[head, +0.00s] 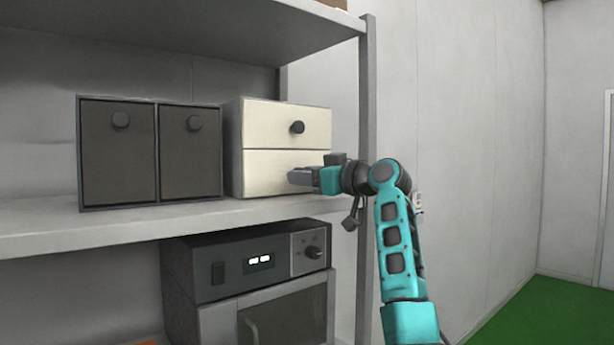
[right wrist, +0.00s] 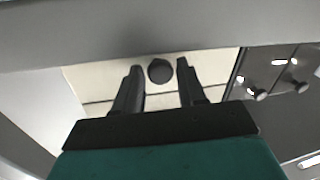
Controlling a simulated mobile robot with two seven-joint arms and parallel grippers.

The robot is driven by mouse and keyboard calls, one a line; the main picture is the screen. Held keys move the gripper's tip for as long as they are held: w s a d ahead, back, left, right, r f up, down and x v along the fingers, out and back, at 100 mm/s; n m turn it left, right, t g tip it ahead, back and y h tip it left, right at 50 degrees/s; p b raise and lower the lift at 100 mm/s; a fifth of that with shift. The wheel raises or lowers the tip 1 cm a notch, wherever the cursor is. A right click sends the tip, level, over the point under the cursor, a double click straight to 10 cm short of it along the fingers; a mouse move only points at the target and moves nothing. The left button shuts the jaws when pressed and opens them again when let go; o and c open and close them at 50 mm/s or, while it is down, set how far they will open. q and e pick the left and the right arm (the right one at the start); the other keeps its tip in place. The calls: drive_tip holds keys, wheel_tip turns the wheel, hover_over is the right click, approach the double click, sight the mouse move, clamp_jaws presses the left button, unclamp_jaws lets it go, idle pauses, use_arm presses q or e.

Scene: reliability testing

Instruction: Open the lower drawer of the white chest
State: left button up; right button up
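The white chest (head: 258,173) stands on the shelf with two drawers, both flush with its front. The upper drawer (head: 266,125) has a dark round knob (head: 297,127). My right gripper (head: 292,177) is in front of the lower drawer (head: 262,160) and hides its knob in the head view. In the right wrist view, which is upside down, the dark lower knob (right wrist: 160,70) shows between the two spread fingertips of my right gripper (right wrist: 159,68). A gap shows on each side of the knob. My left gripper is not in view.
A dark two-door cabinet (head: 155,125) stands left of the chest on the shelf (head: 120,226). A shelf post (head: 368,110) rises right of the chest, close to my right arm. A microwave-like appliance (head: 240,265) stands below. Another shelf board (head: 190,25) is above.

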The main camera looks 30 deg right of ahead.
clamp_jaws()
idle(0.3)
drive_tip(key=shift+s+d+f+b, duration=0.1)
drive_tip(key=shift+s+b, duration=0.25)
drive_tip(key=shift+s, duration=0.2)
drive_tip(key=a+b+v, duration=0.1)
drive_tip(key=b+v, duration=0.1)
drive_tip(key=v, duration=0.5)
drive_tip(key=a+b+v, duration=0.1)
drive_tip(key=b+v, duration=0.2)
drive_tip(key=v, duration=0.5)
drive_tip(key=shift+s+a, duration=0.3)
drive_tip(key=shift+s, duration=0.3)
drive_tip(key=shift+o, duration=1.7)
unclamp_jaws()
